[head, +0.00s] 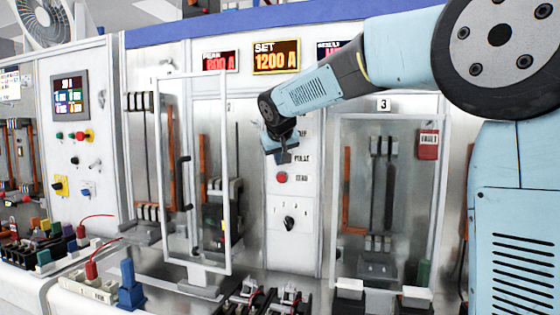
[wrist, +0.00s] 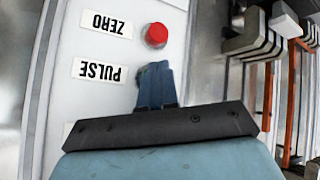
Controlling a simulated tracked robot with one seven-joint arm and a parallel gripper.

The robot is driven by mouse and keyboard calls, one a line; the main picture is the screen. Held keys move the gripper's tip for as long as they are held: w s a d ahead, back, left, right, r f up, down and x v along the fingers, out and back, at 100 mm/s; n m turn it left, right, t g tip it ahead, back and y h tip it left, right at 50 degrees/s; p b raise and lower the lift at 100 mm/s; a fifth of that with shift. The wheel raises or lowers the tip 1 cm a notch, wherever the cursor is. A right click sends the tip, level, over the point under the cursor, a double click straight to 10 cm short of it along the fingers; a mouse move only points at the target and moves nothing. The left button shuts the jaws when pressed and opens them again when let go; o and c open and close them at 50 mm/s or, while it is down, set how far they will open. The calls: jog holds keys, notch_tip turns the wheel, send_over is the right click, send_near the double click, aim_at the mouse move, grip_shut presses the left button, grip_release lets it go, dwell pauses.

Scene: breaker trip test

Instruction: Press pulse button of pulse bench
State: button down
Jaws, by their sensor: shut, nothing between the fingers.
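The pulse bench control panel (head: 288,245) stands between two bays in the head view. Its PULSE label (head: 302,159) shows just right of my gripper (head: 284,155), and it also shows upside down in the wrist view (wrist: 98,70). My gripper's blue fingers (wrist: 157,84) are shut and empty, in front of the spot beside the PULSE label. A dark edge by the fingertips may be the pulse button; most of it is hidden, and I cannot tell whether the fingers touch it. The red ZERO button (wrist: 156,35) is beside the fingers, apart from them.
A rotary knob (head: 289,222) is lower on the panel. A framed clear door (head: 228,180) stands open to the left. A closed bay marked 3 (head: 384,104) is to the right. The SET display (head: 276,57) reads 1200 A.

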jog(key=shift+w+d, duration=0.1)
jog(key=shift+w, duration=0.15)
jog(key=shift+s, duration=0.15)
dwell(0.5)
jog(key=shift+s+a, duration=0.3)
jog(key=shift+s, duration=0.45)
jog(key=shift+s, duration=0.1)
jog(key=shift+s+a, duration=0.3)
jog(key=shift+s, duration=0.45)
jog(key=shift+s+a, duration=0.25)
jog(key=shift+s, duration=0.5)
jog(key=shift+s+a, duration=0.3)
jog(key=shift+s, duration=0.45)
